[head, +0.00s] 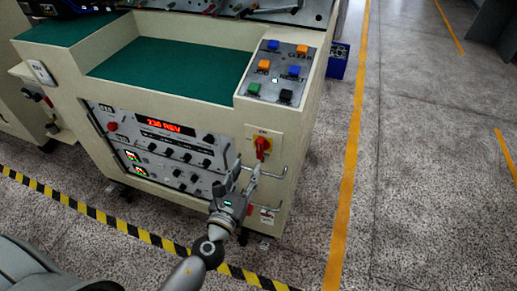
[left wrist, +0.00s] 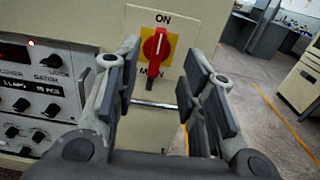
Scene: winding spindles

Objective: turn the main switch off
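The main switch (head: 263,145) is a red rotary handle on a yellow plate, on the cream front of the machine. In the left wrist view the red handle (left wrist: 155,48) stands about upright, with "ON" above it and "MAIN" partly readable below. My left gripper (head: 248,172) is just in front of and below the switch in the head view. In the left wrist view its two fingers (left wrist: 160,75) are spread wide with nothing between them, and the handle shows beyond them in the gap. I cannot tell any contact. My right gripper is not in view.
A control panel with a red display (head: 165,127) and several knobs is left of the switch. A metal rail (left wrist: 157,105) runs below the switch. Coloured buttons (head: 275,72) sit on the sloped top. The floor (head: 430,170) to the right is clear.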

